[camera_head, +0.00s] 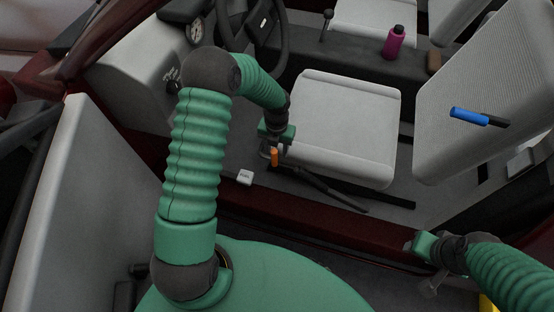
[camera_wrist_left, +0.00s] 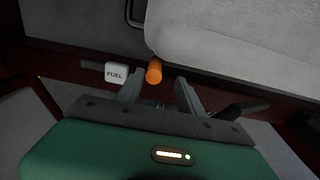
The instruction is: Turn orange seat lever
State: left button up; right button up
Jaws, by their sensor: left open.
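The orange seat lever (camera_head: 275,157) is a small orange cylinder low at the front left corner of the grey front seat (camera_head: 340,125). In the left wrist view the lever (camera_wrist_left: 154,71) lies between and just beyond the fingertips of my left gripper (camera_wrist_left: 158,88). My left gripper (camera_head: 272,146) is open, with one finger on each side of the lever; I cannot tell whether either touches it. My right gripper (camera_head: 424,244) is at the lower right, by the dark red door sill, away from the lever; its fingers are too small and dark to read.
A white FUEL tag (camera_head: 245,177) sits on the sill left of the lever and also shows in the wrist view (camera_wrist_left: 117,74). The steering wheel (camera_head: 262,28) and a magenta bottle (camera_head: 393,42) are farther back. A blue-handled tool (camera_head: 470,117) shows against the seat back.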

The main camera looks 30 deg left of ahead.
aim_at(274, 156)
pick_arm(q)
jog(key=f, duration=0.2)
jog(key=a+f+b, duration=0.1)
jog(key=f, duration=0.1)
jog(key=a+f, duration=0.1)
jog(key=f, duration=0.1)
jog(key=shift+d+f, duration=0.1)
jog(key=shift+f, duration=0.05)
jog(key=shift+d+r, duration=0.25)
jog(key=shift+d, duration=0.4)
jog(key=shift+c, duration=1)
jog(key=shift+a+f, duration=0.15)
jog(key=shift+a, duration=0.3)
jog(key=c, duration=0.7)
jog(key=shift+d, duration=0.1)
grip_shut()
pick_arm(e)
jog(key=shift+a+f, duration=0.7)
jog(key=shift+f, duration=0.05)
pick_arm(q)
jog(key=shift+d, duration=0.1)
pick_arm(e)
jog(key=shift+d, duration=0.1)
